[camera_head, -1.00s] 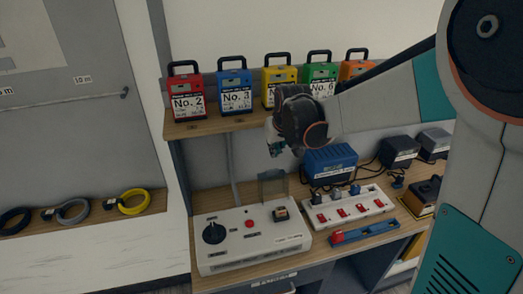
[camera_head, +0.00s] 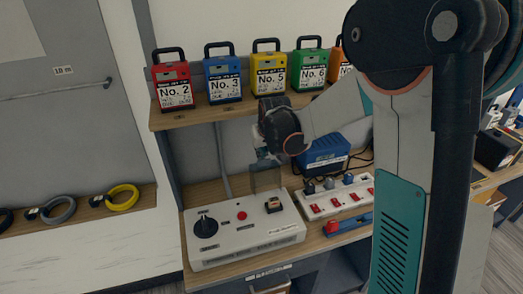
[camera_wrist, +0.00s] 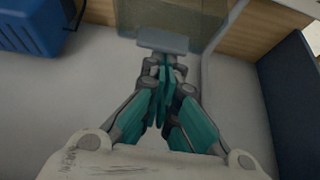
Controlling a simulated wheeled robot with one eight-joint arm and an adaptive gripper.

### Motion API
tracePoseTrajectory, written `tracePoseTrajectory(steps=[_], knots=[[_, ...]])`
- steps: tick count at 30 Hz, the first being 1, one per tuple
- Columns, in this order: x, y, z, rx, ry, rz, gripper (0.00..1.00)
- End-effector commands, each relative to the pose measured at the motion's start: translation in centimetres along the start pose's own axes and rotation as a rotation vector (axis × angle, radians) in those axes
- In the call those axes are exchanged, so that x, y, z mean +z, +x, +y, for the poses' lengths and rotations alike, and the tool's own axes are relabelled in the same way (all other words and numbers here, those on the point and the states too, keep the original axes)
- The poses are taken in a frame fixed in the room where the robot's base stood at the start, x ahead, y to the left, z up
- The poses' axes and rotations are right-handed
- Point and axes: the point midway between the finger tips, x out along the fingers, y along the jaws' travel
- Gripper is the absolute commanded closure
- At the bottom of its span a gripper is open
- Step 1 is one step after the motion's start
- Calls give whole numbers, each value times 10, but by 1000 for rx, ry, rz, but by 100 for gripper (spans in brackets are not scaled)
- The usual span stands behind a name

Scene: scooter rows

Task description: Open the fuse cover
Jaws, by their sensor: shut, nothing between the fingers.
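The fuse cover (camera_head: 266,178) is a clear smoky flap on the white control box (camera_head: 222,252). It stands raised behind the fuse (camera_head: 273,204), which is uncovered. In the wrist view the clear cover (camera_wrist: 178,16) is at the top, with a grey tab (camera_wrist: 162,41) along its edge. My gripper (camera_head: 265,155) is just above the cover in the head view. In the wrist view my gripper (camera_wrist: 163,66) is shut and empty, its tips close to the tab. I cannot tell whether they touch.
A black knob (camera_head: 206,227) and red button (camera_head: 241,215) sit on the box. A power strip (camera_head: 338,199) and blue unit (camera_head: 326,155) stand to the right. Numbered cases, including yellow (camera_head: 269,74), line the shelf (camera_head: 228,113) above.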

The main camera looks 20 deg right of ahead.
Motion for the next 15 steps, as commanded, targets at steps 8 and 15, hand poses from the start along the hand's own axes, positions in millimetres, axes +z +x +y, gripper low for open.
tracePoseTrajectory(steps=[8,15], knots=[[0,-1,0,0,0,4,100],[16,-16,0,0,0,126,100]])
